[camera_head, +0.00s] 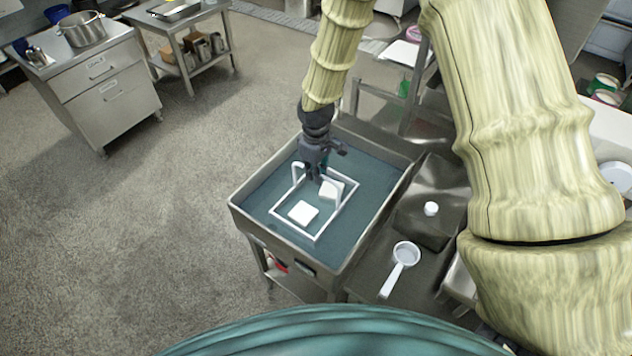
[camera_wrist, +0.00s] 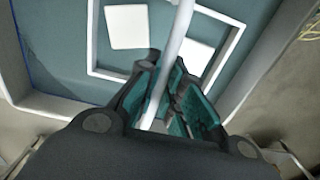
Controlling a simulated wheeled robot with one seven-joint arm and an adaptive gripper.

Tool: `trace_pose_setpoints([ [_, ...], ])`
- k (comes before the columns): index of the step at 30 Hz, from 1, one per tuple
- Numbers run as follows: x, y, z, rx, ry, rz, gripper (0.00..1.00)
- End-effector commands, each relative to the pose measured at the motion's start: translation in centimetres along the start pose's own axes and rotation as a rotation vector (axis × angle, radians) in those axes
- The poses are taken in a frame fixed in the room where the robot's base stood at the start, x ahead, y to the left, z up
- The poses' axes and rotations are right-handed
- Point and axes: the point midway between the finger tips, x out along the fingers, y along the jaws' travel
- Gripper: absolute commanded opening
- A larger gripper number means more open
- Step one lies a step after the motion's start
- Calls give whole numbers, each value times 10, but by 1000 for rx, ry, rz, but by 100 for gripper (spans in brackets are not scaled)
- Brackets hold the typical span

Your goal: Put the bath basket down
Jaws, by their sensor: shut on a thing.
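The bath basket (camera_head: 327,234) is a white rectangular frame with a raised handle. It is over the blue-green bath (camera_head: 374,183) in the head view, within the bath's rim; I cannot tell whether it touches the surface. Two white square pieces show inside the frame, one at the front (camera_head: 303,212) and one (camera_head: 331,190) beside my gripper. My gripper (camera_head: 315,176) points down and is shut on the basket's handle. In the wrist view, the white handle (camera_wrist: 179,40) runs between the fingers (camera_wrist: 166,105), with the frame (camera_wrist: 92,35) below.
A white ladle-like scoop (camera_head: 401,266) lies on the counter right of the bath. A dark block-like container with a small white knob (camera_head: 431,208) stands behind it. A steel cabinet (camera_head: 105,85) with a pot (camera_head: 82,29) is at the far left. The floor left of the bath is clear.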

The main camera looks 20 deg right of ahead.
Motion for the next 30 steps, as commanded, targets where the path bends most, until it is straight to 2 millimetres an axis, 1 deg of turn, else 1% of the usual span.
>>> trace_pose_setpoints([
  [5,5,0,0,0,1,0,0],
  [8,12,0,0,0,-1,0,0],
  [13,31,0,0,0,-1,-1,0],
  [17,40,0,0,0,0,-1,0],
  [29,45,0,0,0,1,0,0],
  [30,45,0,0,0,0,0,13],
])
